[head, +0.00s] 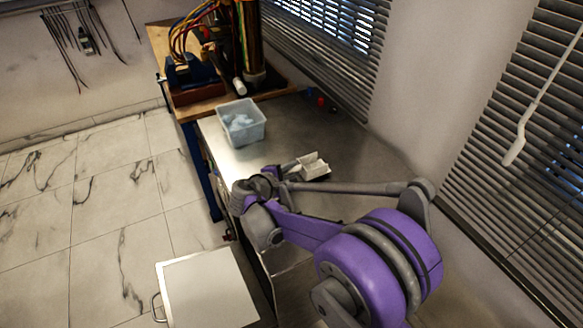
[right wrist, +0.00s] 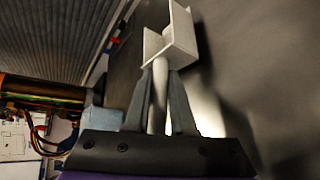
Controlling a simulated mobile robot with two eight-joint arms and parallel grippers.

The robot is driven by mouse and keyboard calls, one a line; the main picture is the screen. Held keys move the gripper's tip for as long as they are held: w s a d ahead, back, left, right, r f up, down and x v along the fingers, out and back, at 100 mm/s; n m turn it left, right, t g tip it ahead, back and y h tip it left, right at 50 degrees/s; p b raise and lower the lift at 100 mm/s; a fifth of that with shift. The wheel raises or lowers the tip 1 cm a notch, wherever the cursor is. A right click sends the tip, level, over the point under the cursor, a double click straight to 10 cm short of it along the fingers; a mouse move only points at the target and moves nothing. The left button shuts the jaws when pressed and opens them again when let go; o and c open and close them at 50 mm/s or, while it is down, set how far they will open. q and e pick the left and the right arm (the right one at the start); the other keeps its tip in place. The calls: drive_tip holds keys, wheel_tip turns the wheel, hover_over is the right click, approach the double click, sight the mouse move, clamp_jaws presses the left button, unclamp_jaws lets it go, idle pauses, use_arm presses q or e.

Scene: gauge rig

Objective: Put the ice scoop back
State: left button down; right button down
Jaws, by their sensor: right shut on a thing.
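The ice scoop (head: 312,166) is pale, with a boxy open head. My right gripper (head: 287,171) is shut on its handle, above or at the metal counter; I cannot tell how high. In the right wrist view the handle runs between the two fingers (right wrist: 160,98) and the scoop's head (right wrist: 174,42) extends beyond the fingertips. A translucent bin (head: 257,131) with pale bluish ice lumps (head: 239,121) stands on the counter, to the left of and farther back than the scoop. My left gripper is not in view.
The metal counter (head: 222,152) is bare around the bin. A wooden bench (head: 206,106) with a blue vise (head: 191,72) and cables stands behind it. A pale panel with a handle (head: 207,290) is at the lower left. Window blinds (head: 335,60) line the right.

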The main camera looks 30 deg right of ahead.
drive_tip(key=shift+f+b, duration=0.55)
drive_tip(key=shift+f, duration=0.25)
idle(0.4)
drive_tip(key=c, duration=0.7)
unclamp_jaws()
